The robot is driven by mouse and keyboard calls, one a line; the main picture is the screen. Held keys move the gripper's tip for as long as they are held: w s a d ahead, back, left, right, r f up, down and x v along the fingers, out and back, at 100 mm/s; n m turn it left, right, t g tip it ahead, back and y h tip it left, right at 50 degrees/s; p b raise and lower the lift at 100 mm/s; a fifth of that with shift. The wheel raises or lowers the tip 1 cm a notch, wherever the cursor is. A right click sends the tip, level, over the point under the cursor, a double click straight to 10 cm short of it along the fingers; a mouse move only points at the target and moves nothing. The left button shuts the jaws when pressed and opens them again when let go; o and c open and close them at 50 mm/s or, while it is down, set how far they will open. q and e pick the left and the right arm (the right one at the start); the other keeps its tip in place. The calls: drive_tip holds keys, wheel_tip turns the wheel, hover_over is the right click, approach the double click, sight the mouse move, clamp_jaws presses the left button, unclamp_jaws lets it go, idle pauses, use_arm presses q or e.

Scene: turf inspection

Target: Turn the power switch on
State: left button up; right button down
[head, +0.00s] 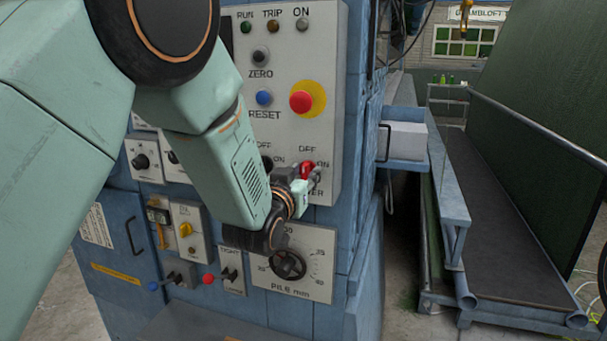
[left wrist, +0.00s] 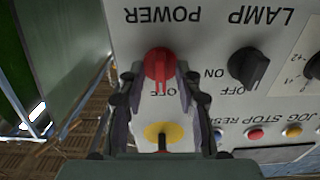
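The power switch is a red rotary knob (head: 307,171) low on the grey control panel (head: 322,100), with OFF above it and ON to its upper right. In the left wrist view, upside down, the red knob (left wrist: 158,65) has its handle towards the OFF label. My left gripper (head: 304,187) is at the knob. In the left wrist view its open fingers (left wrist: 158,95) stand either side of the knob, with a gap on each side; contact is not visible. The wrist and gripper partly cover the knob and POWER label in the head view. My right gripper is not in view.
A black lamp knob (left wrist: 248,68) sits beside the power switch. A red emergency button on a yellow disc (head: 318,90) and a blue reset button (head: 264,98) are above. A pile dial (head: 288,264) is below. A conveyor (head: 500,210) stands at the right.

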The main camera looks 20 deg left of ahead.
use_arm(q)
drive_tip(key=shift+s+d+r, duration=0.15)
drive_tip(key=shift+d, duration=0.05)
drive_tip(key=shift+c, duration=0.2)
drive_tip(key=shift+a, duration=0.5)
drive_tip(key=c, duration=0.4)
drive_tip(key=shift+d, duration=0.4)
clamp_jaws()
drive_tip(key=shift+a, duration=0.15)
drive_tip(key=shift+a, duration=0.1)
